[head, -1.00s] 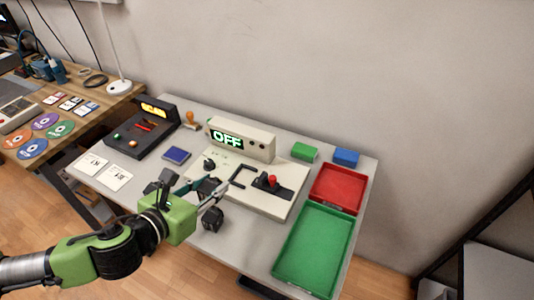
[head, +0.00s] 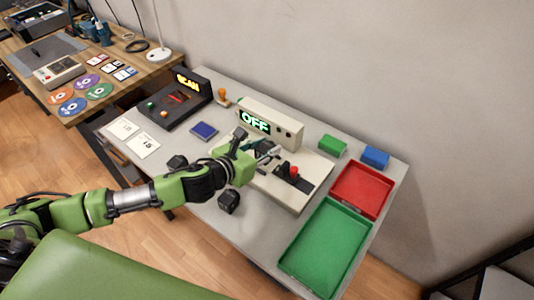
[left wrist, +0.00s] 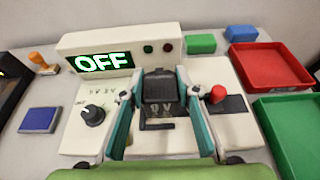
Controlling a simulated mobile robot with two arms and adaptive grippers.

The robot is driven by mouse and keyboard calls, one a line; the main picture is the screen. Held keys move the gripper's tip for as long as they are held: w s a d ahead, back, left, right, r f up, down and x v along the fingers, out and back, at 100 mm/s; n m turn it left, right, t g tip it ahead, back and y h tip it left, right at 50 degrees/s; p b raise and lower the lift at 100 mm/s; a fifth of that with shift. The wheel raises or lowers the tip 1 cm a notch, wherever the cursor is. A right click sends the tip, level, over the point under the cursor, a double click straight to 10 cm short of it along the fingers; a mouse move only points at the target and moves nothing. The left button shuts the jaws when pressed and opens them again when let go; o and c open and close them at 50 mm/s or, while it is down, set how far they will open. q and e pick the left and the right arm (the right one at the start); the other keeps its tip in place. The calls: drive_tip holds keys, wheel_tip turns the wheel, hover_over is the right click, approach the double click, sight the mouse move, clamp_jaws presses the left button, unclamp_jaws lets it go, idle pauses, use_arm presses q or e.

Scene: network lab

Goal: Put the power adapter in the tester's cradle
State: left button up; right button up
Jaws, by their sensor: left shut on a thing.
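The tester (head: 300,195) is a beige box with a green display reading OFF, a dial and a red-knobbed lever (head: 293,171). It also shows in the left wrist view (left wrist: 215,70). My left gripper (head: 266,157) is over the middle of the tester. In the left wrist view its two teal fingers are shut on a black power adapter (left wrist: 158,88), held over the cradle area, left of the red knob. The cradle is mostly hidden by the gripper and adapter, so I cannot tell whether the adapter touches it. My right gripper is not in view.
Other black blocks stand on the table, one in front of the tester (head: 229,201) and one behind my arm (head: 177,162). A red tray (head: 389,208) and a green tray (head: 290,265) are at right. A black scanner (head: 160,118) and a blue pad (head: 204,131) are at left.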

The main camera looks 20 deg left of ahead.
use_arm(q)
drive_tip(key=shift+w+f, duration=0.5)
wheel_tip(320, 180, down, 3)
drive_tip(key=shift+w+f, duration=0.1)
drive_tip(key=shift+f, duration=0.15)
drive_tip(key=o, duration=1.2)
drive_tip(key=shift+f, duration=0.1)
drive_tip(key=b+v, duration=0.1)
drive_tip(key=v, duration=1.1)
